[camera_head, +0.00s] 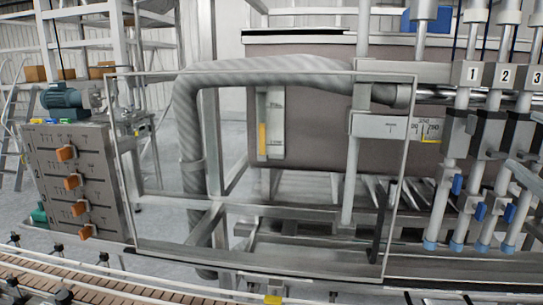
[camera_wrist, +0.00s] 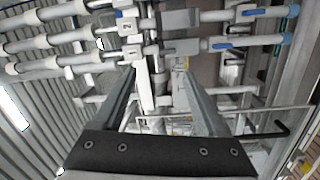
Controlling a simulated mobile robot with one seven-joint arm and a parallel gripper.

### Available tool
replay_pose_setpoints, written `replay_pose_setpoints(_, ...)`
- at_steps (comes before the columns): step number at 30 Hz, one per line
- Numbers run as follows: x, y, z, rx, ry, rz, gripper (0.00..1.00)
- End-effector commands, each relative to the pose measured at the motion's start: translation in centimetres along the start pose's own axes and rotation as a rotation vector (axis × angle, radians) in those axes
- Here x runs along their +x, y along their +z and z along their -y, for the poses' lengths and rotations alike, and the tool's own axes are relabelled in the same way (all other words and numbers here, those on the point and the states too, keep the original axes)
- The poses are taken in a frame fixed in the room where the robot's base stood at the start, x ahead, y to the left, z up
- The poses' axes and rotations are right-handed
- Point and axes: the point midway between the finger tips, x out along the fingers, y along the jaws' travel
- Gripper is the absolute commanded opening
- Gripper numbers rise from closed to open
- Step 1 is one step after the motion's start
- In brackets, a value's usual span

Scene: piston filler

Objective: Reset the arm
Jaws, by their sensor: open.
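My gripper (camera_wrist: 160,76) shows in the wrist view, its two grey fingers reaching up from a dark palm. The fingers are apart and nothing shows held between them. Beyond the tips are the filler's metal cylinders and nozzles, turned sideways in this view, with a numbered block (camera_wrist: 126,26). I cannot tell how far they are from the fingertips. There the numbered filling heads (camera_head: 472,74) stand at the right, with blue-tipped nozzles (camera_head: 456,246) below.
A control panel (camera_head: 75,175) with orange knobs stands at the left. A clear guard with a metal frame (camera_head: 280,75) and a thick grey hose (camera_head: 190,130) fill the middle. A conveyor (camera_head: 110,285) runs along the front. A blue motor (camera_head: 62,97) sits above the panel.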

Motion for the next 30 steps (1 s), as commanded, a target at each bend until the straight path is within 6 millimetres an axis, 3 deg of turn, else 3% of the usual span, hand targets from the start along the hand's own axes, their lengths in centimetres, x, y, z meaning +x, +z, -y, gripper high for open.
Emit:
replay_pose_setpoints(5, 1.5, -0.9, 2.7, 0.292, -0.033, 0.127, 0.75)
replay_pose_setpoints(8, 1.7, -1.6, 5.6, 0.450, -0.099, 0.206, 0.75)
replay_pose_setpoints(13, 0.5, -3.9, 12.4, 0.694, -0.286, 0.351, 0.75)
replay_pose_setpoints(17, -2.1, -6.8, 18.3, 0.844, -0.486, 0.467, 0.75)
replay_pose_setpoints(21, -6.3, -10.3, 23.8, 0.949, -0.717, 0.582, 0.75)
replay_pose_setpoints(25, -9.8, -12.9, 26.9, 0.997, -0.886, 0.659, 0.75)
replay_pose_setpoints(30, -12.2, -14.4, 28.5, 1.016, -0.990, 0.706, 0.75)
